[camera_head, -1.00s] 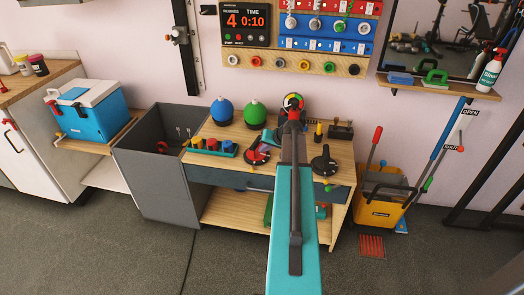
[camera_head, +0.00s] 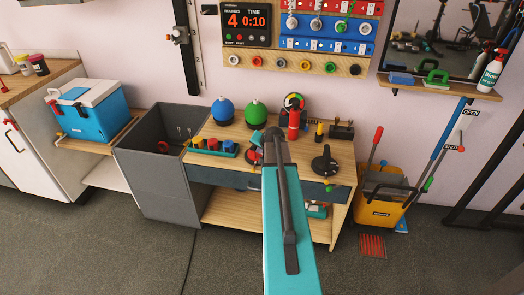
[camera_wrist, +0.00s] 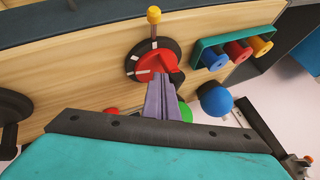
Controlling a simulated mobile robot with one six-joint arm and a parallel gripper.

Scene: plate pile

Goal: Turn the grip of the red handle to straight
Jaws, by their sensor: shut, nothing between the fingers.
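The red handle (camera_wrist: 155,66) is a round red piece with a raised grip on a black dial with white marks, on the wooden bench. A yellow-tipped post (camera_wrist: 153,15) stands beside the dial. My gripper (camera_wrist: 166,78) is shut, with nothing visible between its grey fingers. The fingertips overlap the lower right edge of the red handle in the wrist view; I cannot tell whether they touch it. In the head view the red handle (camera_head: 252,157) is partly hidden by my gripper.
A teal rack (camera_head: 226,154) with coloured pegs stands left of the handle. Blue (camera_head: 222,111) and green (camera_head: 255,113) domes stand behind. A red cylinder (camera_head: 293,123) stands behind my arm. A second black dial (camera_head: 325,162) sits to the right.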

